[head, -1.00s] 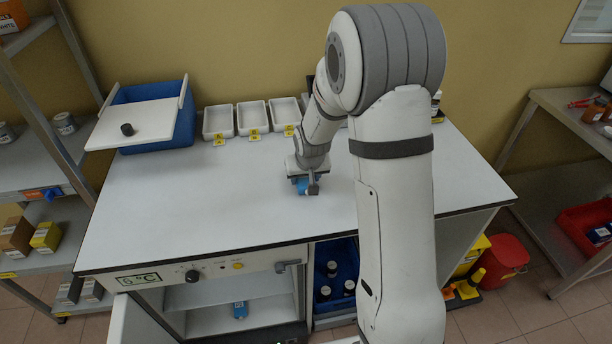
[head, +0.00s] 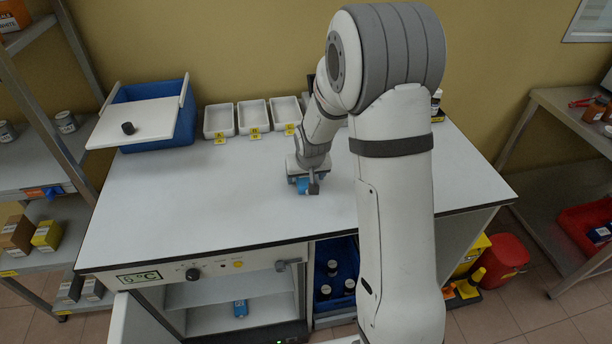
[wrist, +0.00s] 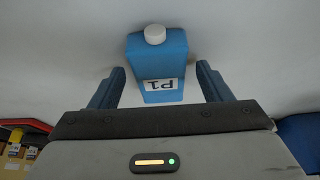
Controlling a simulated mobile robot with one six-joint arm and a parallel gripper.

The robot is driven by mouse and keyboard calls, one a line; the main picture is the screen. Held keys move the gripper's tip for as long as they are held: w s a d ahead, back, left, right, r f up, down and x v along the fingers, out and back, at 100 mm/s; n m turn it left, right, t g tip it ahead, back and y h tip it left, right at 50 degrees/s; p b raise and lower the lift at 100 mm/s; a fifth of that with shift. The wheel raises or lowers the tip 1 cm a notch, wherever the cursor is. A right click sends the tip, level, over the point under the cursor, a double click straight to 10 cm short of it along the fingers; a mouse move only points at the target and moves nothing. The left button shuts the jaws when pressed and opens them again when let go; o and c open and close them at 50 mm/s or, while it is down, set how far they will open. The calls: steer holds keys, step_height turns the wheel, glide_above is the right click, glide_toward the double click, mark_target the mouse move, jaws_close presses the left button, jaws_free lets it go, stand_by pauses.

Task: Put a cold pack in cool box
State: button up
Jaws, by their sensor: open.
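A blue cold pack (wrist: 157,62) with a white cap and a label reading P1 lies on the white worktop. It also shows in the head view (head: 303,186), partly hidden by my gripper. My gripper (wrist: 160,82) is open, with one finger on each side of the pack's lower part. The gripper also shows in the head view (head: 308,181). The blue cool box (head: 178,142) stands at the back left of the worktop. Its white lid (head: 150,120) with a black knob lies askew over the top, leaving part of the box open. Another blue pack (head: 240,308) stands in the open cabinet below.
Several white trays (head: 219,133) with yellow labels stand along the back of the worktop (head: 200,205). The worktop's left and middle are clear. A blue crate with bottles (head: 336,265) is under the top. Shelves stand at both sides.

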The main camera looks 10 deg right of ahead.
steer(key=v, duration=1.2)
steer(key=s+d+r, duration=0.1)
steer(key=s+r, duration=0.2)
steer(key=s, duration=0.9)
steer(key=s+d+r+g, duration=0.1)
steer(key=s+r, duration=0.2)
steer(key=s, duration=0.9)
steer(key=shift+g+b, duration=0.3)
steer(key=shift+b, duration=0.1)
steer(key=shift+d, duration=0.15)
steer(key=shift+c, duration=0.4)
